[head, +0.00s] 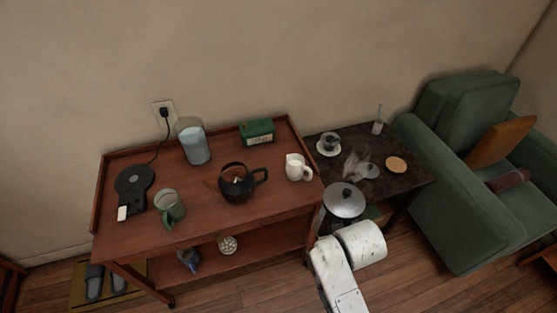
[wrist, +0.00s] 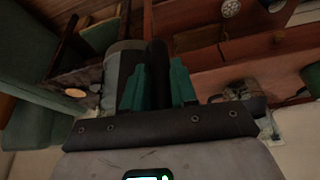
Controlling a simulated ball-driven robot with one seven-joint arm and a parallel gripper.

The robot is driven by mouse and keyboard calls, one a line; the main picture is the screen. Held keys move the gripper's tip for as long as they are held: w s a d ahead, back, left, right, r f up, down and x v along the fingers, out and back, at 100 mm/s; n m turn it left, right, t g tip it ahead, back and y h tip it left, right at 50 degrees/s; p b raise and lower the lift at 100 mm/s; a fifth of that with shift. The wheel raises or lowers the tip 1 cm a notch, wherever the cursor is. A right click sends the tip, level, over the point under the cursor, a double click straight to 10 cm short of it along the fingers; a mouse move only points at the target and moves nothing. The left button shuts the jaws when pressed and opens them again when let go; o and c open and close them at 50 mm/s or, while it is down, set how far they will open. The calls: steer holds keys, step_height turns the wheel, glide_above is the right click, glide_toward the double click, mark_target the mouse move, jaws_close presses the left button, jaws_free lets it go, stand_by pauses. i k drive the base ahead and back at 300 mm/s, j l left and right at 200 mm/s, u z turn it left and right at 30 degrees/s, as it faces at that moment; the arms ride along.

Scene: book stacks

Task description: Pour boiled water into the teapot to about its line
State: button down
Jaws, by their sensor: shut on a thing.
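The dark teapot (head: 236,186) stands on the wooden trolley top, handle to the right. A small pale patch shows in its top; its line and water level cannot be made out. The grey kettle (head: 344,201) with a black lid knob is in the air right of the trolley and looks about upright. Pale steam (head: 356,165) shows just beyond it. My gripper (wrist: 156,88) is shut on the kettle's black handle, teal fingers on either side; the kettle's grey body (wrist: 119,66) shows beside it in the wrist view. In the head view my arm hides the gripper.
A white jug (head: 298,169) stands between teapot and kettle. The black kettle base (head: 134,181), green mug (head: 170,207), blue-grey canister (head: 195,145) and green tin (head: 257,131) share the trolley. A dark side table (head: 409,178) holds a cup (head: 330,141). A green armchair (head: 440,200) stands right.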

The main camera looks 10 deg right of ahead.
mark_target(238, 193)
steer(key=i+z, duration=0.15)
steer(key=z, duration=0.65)
steer(key=i+j, duration=0.6)
steer(key=i, duration=0.1)
